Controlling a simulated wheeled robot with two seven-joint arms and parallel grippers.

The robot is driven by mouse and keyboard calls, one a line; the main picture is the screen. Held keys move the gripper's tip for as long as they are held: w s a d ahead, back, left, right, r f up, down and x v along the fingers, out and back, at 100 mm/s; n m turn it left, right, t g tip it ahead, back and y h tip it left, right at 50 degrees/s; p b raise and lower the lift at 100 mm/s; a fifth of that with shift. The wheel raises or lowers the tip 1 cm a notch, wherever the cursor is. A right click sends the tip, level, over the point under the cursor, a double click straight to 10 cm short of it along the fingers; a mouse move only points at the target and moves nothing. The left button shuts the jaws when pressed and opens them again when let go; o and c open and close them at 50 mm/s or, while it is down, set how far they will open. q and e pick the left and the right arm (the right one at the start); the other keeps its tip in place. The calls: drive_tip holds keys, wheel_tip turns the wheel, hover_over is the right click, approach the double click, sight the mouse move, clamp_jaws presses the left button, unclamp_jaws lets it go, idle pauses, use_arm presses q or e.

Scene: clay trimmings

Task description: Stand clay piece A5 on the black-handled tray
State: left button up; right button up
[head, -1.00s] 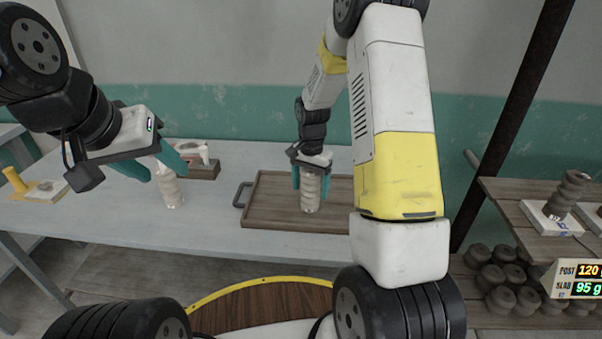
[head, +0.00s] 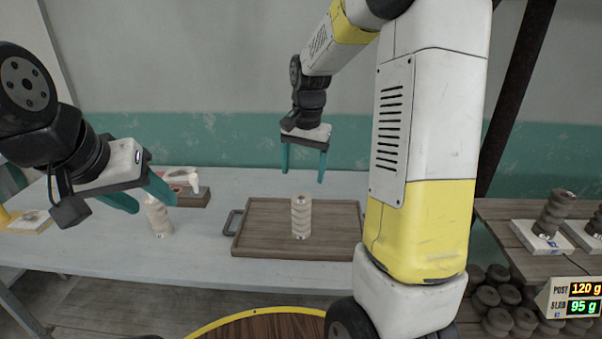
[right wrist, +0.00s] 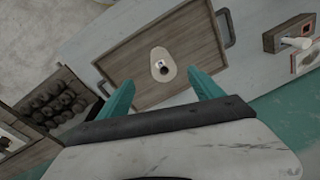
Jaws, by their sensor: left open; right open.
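A pale ribbed clay piece (head: 301,216) stands upright on the wooden tray (head: 262,243) with dark handles; no A5 label is readable. It also shows from above in the right wrist view (right wrist: 162,66). My right gripper (head: 303,178) is open and empty, above and apart from that piece. A second pale ribbed clay piece (head: 158,217) stands on the table at the left. My left gripper (head: 155,205) is open around or just in front of its top; I cannot tell whether it touches.
The grey table (head: 110,250) has free room left of the tray. A wooden block with a white object (head: 190,190) is behind. At right, a shelf holds dark ribbed pieces on white slabs (head: 543,238), several dark lumps (head: 490,300) below, and a sign reading 120 g and 95 g (head: 575,298).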

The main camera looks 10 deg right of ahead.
drive_tip(key=s+a+r+n+t+y, duration=0.1)
drive_tip(key=s+r, duration=0.4)
drive_tip(key=s, duration=0.5)
drive_tip(key=s+a+r+n+t, duration=0.1)
drive_tip(key=s+r+n+t, duration=0.3)
drive_tip(key=s, duration=0.7)
drive_tip(key=shift+r+n+y, duration=0.4)
drive_tip(key=shift+r+n, duration=0.35)
drive_tip(key=shift+n, duration=0.25)
drive_tip(key=shift+s, duration=0.1)
